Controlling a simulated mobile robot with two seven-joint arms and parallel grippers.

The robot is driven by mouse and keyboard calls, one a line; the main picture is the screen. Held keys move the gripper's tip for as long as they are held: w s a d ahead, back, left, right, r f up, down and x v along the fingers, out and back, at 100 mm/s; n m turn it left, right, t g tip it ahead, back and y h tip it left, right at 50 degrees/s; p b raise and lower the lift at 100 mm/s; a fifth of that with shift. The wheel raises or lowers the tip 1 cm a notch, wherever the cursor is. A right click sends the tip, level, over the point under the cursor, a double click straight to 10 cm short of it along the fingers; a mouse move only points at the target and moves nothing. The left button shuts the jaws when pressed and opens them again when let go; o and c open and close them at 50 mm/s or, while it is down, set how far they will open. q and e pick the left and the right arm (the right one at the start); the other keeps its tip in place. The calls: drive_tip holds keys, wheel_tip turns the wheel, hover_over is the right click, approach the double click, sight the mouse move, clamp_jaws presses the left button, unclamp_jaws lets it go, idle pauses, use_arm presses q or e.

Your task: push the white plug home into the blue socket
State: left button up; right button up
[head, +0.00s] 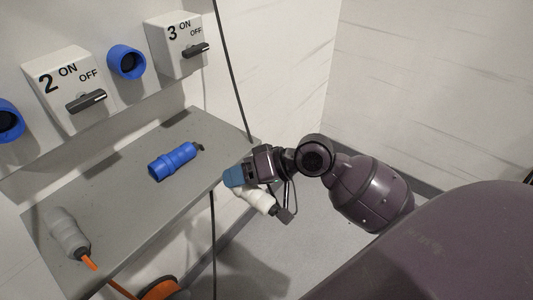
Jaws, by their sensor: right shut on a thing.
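My right gripper (240,178) comes in from the right and is shut on the white plug (258,200). It holds the plug just off the right edge of the grey shelf, with the plug's dark end pointing down to the right. The gripper hides part of the plug. One blue socket (127,62) is on the wall panel between switch boxes 2 and 3. Another blue socket (8,121) is cut off at the left edge. The plug is apart from both. My left gripper is not in view.
A blue plug (173,161) and a grey plug (66,232) with an orange cable lie on the grey shelf (120,205). Switch boxes 2 (70,88) and 3 (178,45) stick out with black handles. A black cable (231,70) hangs right of box 3.

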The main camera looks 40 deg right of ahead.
drive_tip(key=s+a+r+m+t+y, duration=0.5)
drive_tip(key=s+a+r+m+y, duration=0.3)
drive_tip(key=a+r+m+y, duration=0.2)
drive_tip(key=shift+a+m+y, duration=0.4)
drive_tip(key=shift+a+m, duration=0.7)
drive_tip(key=shift+m, duration=0.2)
drive_tip(key=shift+r+t, duration=0.15)
drive_tip(key=shift+t, duration=0.15)
